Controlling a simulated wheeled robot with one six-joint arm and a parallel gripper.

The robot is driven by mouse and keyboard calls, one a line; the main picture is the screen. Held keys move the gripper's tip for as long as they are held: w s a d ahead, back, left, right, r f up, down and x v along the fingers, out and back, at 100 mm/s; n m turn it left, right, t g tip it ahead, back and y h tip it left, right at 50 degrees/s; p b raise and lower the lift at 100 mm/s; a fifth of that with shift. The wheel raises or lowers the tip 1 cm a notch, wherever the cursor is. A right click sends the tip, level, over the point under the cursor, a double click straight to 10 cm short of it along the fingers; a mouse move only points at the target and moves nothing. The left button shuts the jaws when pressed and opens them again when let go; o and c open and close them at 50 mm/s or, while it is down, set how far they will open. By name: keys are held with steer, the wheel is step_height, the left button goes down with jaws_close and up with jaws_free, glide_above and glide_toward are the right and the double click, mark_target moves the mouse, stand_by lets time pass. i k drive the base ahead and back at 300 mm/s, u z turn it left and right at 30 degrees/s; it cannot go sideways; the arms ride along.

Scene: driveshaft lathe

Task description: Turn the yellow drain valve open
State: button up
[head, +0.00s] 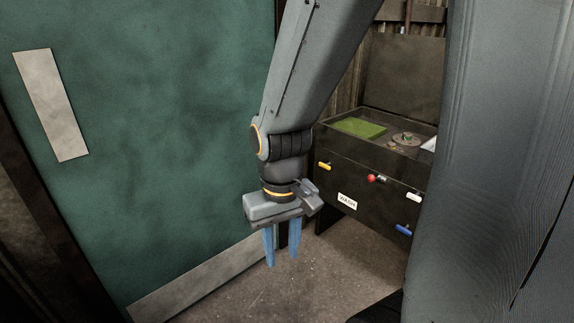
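The yellow drain valve (324,165) is a small yellow handle on the front of the dark cabinet, near its left end. My gripper (283,264) hangs fingers down in front of the green door, lower and to the left of the yellow valve in the picture and apart from it. Its two blue fingers are spread with nothing between them.
The dark cabinet (352,182) also carries a red knob (372,179), a white handle (414,197), a blue handle (403,230) and a white label (347,201). A green door (160,120) fills the left. Bare floor (330,265) lies before the cabinet.

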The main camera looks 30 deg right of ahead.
mark_target(326, 166)
steer(key=i, duration=1.05)
steer(key=z, duration=0.75)
